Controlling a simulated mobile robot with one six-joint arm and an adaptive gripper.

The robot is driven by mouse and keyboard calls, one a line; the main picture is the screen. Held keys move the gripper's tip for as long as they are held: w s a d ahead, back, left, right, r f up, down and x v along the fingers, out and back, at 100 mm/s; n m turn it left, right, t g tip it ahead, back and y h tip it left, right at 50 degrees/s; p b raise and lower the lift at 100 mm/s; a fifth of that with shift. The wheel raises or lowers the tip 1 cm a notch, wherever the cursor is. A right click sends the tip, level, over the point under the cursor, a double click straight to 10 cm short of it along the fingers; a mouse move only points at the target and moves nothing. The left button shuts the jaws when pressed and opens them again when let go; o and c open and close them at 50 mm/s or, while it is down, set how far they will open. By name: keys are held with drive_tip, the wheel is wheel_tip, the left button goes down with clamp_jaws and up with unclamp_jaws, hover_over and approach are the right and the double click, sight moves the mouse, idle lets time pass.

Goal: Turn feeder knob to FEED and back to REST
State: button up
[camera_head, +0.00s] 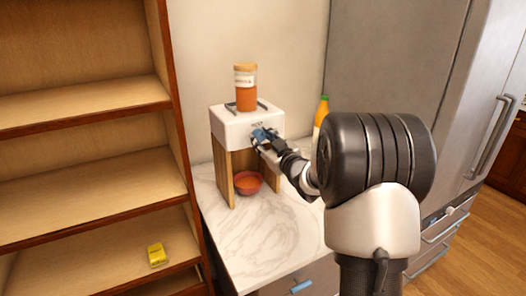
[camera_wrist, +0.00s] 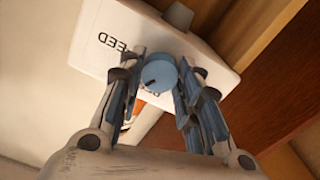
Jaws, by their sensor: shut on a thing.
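The feeder (camera_head: 232,125) is a white box on wooden side panels, standing on the marble counter. Its round blue knob (camera_wrist: 160,72) is on the front face. My gripper (camera_wrist: 160,70) is shut on the knob, one finger on each side; it also reaches the feeder front in the head view (camera_head: 264,138). The word FEED shows on the white face left of the knob in the wrist view. Other lettering beside the knob is partly hidden by the fingers. A dark mark on the knob points towards the lower left of the wrist view.
An orange jar (camera_head: 246,92) with a tan lid stands on the feeder, and a red bowl (camera_head: 247,182) sits beneath it. A green-capped bottle (camera_head: 321,114) is partly behind my arm. Wooden shelves (camera_head: 85,105) with a yellow item (camera_head: 156,255) are left; the fridge (camera_head: 400,65) is right.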

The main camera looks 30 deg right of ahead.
drive_tip(key=n+b, duration=0.2)
drive_tip(key=shift+n, duration=0.4)
drive_tip(key=shift+n+b, duration=0.4)
drive_tip(key=shift+n, duration=1.1)
drive_tip(key=o, duration=1)
drive_tip(key=shift+o, duration=0.2)
drive_tip(key=s, duration=1.2)
drive_tip(key=shift+d, duration=0.25)
drive_tip(key=shift+r, duration=0.1)
